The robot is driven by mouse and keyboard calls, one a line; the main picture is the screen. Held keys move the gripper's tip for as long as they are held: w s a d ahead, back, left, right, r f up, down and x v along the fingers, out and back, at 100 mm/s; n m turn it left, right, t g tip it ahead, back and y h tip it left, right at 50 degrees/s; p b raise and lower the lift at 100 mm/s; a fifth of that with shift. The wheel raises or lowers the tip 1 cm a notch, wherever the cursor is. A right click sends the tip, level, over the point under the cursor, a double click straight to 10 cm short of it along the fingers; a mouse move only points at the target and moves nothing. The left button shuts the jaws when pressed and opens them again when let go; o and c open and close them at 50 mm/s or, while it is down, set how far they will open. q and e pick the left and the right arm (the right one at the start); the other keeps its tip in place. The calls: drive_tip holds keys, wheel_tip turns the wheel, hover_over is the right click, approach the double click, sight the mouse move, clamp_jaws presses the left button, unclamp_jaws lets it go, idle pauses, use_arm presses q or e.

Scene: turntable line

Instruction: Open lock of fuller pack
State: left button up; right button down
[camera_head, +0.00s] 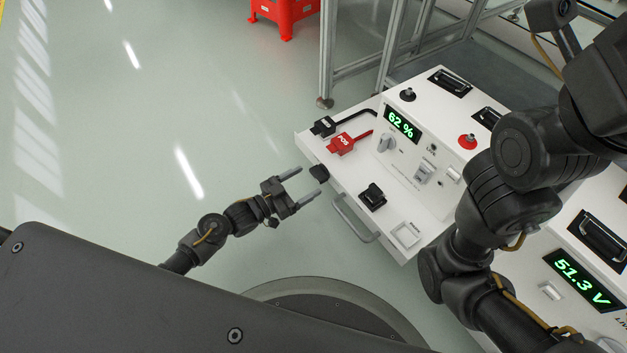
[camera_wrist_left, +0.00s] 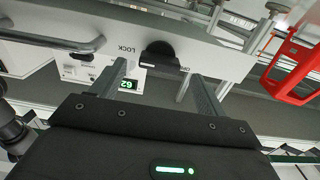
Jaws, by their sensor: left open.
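A white pack (camera_head: 407,176) with a green "62 %" display (camera_head: 402,125) stands right of centre. A black lock knob (camera_head: 319,173) sits on its front edge; in the left wrist view the knob (camera_wrist_left: 158,50) is beside the printed word LOCK. My left gripper (camera_head: 309,182) is open and empty, its fingers pointing at the knob with a gap between them. In the wrist view its fingertips (camera_wrist_left: 158,70) lie on either side of the knob's line. A second white unit (camera_head: 567,240) shows "51.3 V". My right arm crosses the right side; its jaws do not show.
A black connector (camera_head: 323,126) and a red connector (camera_head: 341,143) lie on the pack's ledge. A metal handle (camera_head: 355,220) juts from its front. A red stand (camera_head: 285,12) and metal frame posts (camera_head: 327,60) are behind. The floor at left is clear.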

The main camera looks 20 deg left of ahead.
sight(320, 174)
use_arm(q)
drive_tip(key=shift+b+x, duration=0.7)
drive_tip(key=shift+x, duration=1.3)
drive_tip(key=shift+c, duration=0.4)
